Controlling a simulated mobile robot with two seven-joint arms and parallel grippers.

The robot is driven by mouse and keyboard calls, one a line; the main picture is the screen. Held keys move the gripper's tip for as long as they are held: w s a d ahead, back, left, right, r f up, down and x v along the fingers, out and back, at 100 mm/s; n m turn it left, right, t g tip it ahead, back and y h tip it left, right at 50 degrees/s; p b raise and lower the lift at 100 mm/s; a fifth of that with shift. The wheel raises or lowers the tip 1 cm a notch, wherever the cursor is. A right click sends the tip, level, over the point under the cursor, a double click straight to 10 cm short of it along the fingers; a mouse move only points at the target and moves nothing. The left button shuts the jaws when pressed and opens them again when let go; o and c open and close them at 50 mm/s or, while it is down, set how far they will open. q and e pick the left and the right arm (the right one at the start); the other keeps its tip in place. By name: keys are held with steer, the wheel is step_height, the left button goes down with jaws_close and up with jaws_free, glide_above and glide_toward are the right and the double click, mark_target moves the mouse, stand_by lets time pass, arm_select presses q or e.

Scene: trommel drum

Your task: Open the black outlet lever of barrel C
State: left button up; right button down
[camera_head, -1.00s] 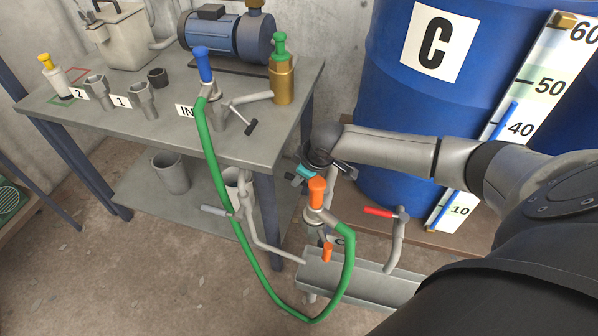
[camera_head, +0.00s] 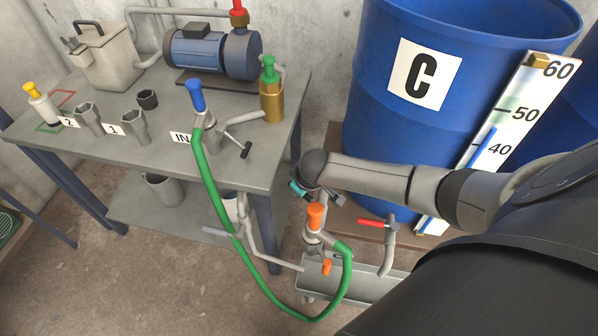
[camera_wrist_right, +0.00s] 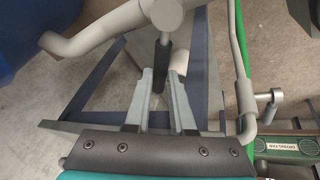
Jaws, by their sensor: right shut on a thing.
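Barrel C (camera_head: 400,140) is the large blue drum at the right, with a white C label (camera_head: 424,74) and a level scale. My right arm crosses in front of its lower part. My right gripper (camera_wrist_right: 164,76) is low at the left side of the barrel, beside the table. In the right wrist view its fingers are shut on the black outlet lever (camera_wrist_right: 164,56), which hangs from a grey pipe fitting (camera_wrist_right: 162,13). In the head view the wrist mostly hides this lever. My left gripper is not in view.
An orange-capped valve (camera_head: 315,215) with a green hose (camera_head: 215,185) stands close below my right gripper. A red lever (camera_head: 371,223) is right of it, over a grey trough (camera_head: 365,288). The steel table (camera_head: 185,165) borders the left, carrying a blue pump (camera_head: 195,48).

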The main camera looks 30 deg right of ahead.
steer(key=shift+w+d+r+m, duration=0.15)
steer(key=shift+d+r+m, duration=0.05)
steer(key=shift+m, duration=0.1)
arm_select(q)
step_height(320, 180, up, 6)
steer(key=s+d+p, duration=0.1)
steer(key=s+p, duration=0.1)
steer(key=p, duration=0.3)
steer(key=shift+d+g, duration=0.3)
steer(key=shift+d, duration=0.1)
arm_select(e)
steer(key=s+d+m+g+h, duration=0.1)
steer(key=d+m+g+h, duration=0.2)
steer(key=d+m, duration=0.3)
steer(key=shift+s+f+m+h, duration=0.15)
steer(key=shift+s+m+h, duration=0.25)
steer(key=shift+m, duration=2.2)
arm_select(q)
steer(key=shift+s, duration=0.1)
arm_select(e)
steer(key=shift+d, duration=0.15)
steer(key=c, duration=0.8)
jaws_free()
steer(key=shift+o, duration=0.2)
